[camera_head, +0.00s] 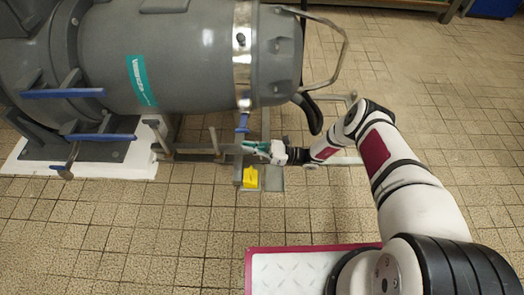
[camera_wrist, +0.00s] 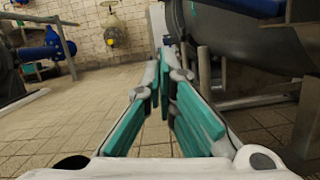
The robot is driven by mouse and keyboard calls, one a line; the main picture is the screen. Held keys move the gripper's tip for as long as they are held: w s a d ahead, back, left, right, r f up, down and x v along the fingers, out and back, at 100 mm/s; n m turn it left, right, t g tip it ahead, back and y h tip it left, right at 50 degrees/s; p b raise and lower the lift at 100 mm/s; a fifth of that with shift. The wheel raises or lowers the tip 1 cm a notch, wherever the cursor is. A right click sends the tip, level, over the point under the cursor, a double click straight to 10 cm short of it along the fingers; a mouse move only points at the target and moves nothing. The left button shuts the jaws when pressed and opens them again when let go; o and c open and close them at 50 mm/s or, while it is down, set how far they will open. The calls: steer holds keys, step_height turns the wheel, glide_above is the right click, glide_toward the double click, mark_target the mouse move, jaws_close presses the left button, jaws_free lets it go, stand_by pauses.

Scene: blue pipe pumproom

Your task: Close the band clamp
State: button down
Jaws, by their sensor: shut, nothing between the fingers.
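The band clamp (camera_head: 242,55) is a shiny metal strip around the grey vessel (camera_head: 165,55), near its right end. A blue handle (camera_head: 243,122) hangs below the vessel at the lower end of the strip. Whether the clamp is latched cannot be seen. My gripper (camera_head: 250,146) is just below and beside this handle in the head view; contact cannot be told. In the wrist view its teal-padded fingers (camera_wrist: 165,75) come together at the tips with nothing held. The grey vessel (camera_wrist: 225,35) fills the upper right there, with a pale upright strip beyond the fingertips.
A metal frame (camera_head: 208,150) with posts stands under the vessel, close to my gripper. A yellow piece (camera_head: 250,178) sits just below. Blue levers (camera_head: 62,93) are at the left. A bent metal handle (camera_head: 345,50) juts from the vessel's right end. Tiled floor (camera_head: 440,100) is clear at right.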

mark_target(243, 124)
steer(key=shift+w+d+r, duration=0.1)
steer(key=shift+w+r, duration=0.1)
steer(key=shift+r, duration=0.7)
steer(key=shift+w+d+r, duration=0.1)
steer(key=shift+w+r, duration=0.05)
steer(key=shift+r, duration=0.75)
steer(key=shift+s+r+m+t+p, duration=0.1)
steer(key=shift+r+m+t+p, duration=0.3)
steer(key=shift+m, duration=0.5)
